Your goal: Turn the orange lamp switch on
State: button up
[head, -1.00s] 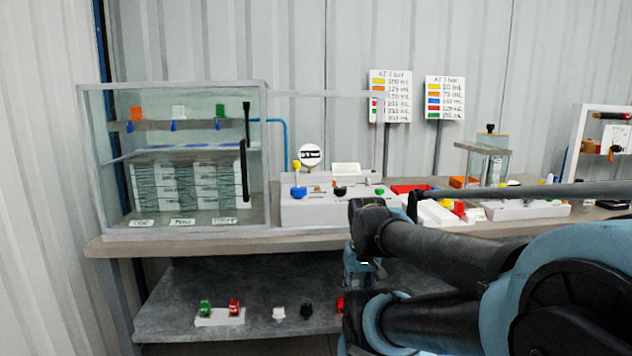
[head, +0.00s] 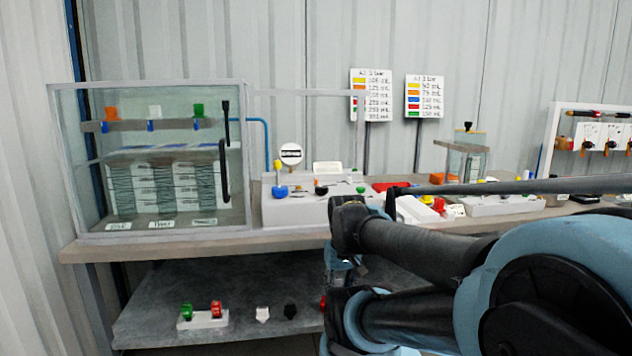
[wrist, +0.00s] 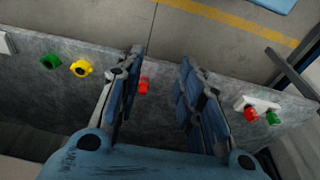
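Inside a glass case (head: 246,160) at the left of the bench, an orange piece (head: 111,113), a white piece and a green piece (head: 198,109) stand in a row on a rail. A small blue part hangs below each. I cannot tell for certain which part is the orange lamp's switch. My gripper (wrist: 160,60) is open, its two fingers spread with nothing held. It points down past the bench, over the lower shelf and floor, apart from the case. In the head view my arm hides most of it.
The lower shelf (head: 250,275) carries a white base with green and red pieces, and loose white, black and red pieces. A panel with coloured knobs (head: 300,205) sits right of the case on the bench (head: 160,248). A black vertical handle (head: 224,170) is on the case.

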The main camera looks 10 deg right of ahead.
notch_tip(320, 180, up, 3)
notch_tip(320, 180, up, 36)
jog(key=g, duration=0.2)
send_over(316, 179)
jog(key=f, duration=1.7)
jog(key=shift+w, duration=0.3)
jog(key=shift+r, duration=0.1)
grip_shut()
